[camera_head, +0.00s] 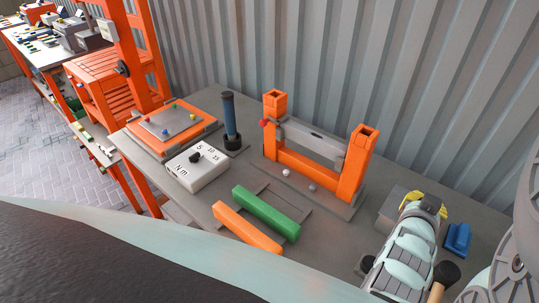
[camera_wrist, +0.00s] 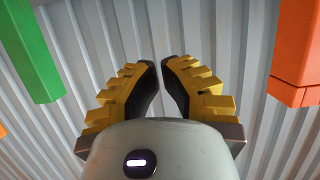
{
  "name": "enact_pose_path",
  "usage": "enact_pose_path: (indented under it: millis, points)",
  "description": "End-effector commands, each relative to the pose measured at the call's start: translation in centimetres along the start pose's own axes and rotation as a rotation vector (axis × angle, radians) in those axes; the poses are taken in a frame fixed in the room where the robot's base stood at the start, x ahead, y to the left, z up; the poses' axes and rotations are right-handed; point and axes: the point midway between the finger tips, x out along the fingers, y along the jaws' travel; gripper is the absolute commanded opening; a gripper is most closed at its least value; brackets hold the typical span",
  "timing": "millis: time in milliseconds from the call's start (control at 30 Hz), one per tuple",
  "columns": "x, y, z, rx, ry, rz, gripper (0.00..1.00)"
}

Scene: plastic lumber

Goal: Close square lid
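A flat orange square frame (camera_head: 207,132) lies at the left end of the grey workbench. A square grey plate (camera_head: 171,121) with small coloured knobs lies flat on it. I cannot tell whether this plate is the square lid or whether it is hinged. My gripper (camera_head: 426,203) is at the right end of the bench, far from the plate. A grey block shows beside it. In the wrist view the yellow fingers of my gripper (camera_wrist: 160,65) have a narrow gap between their tips, with nothing between them. No lid shows in that view.
A white box with a dial (camera_head: 198,171), a dark upright cylinder (camera_head: 230,115), a green bar (camera_head: 266,213) and an orange bar (camera_head: 247,229) stand between. An orange two-post frame (camera_head: 308,166) rises at the back middle. A blue piece (camera_head: 457,239) lies right. A corrugated wall (camera_head: 400,75) closes the back.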

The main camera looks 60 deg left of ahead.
Motion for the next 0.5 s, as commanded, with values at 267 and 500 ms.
enact_pose_path:
  millis: [267,500]
  points:
    - [-0.8,-0.1,4.7,-0.001,-0.005,-0.004,0.0]
    - [-0.8,0.0,7.4,-0.001,-0.007,-0.001,0.0]
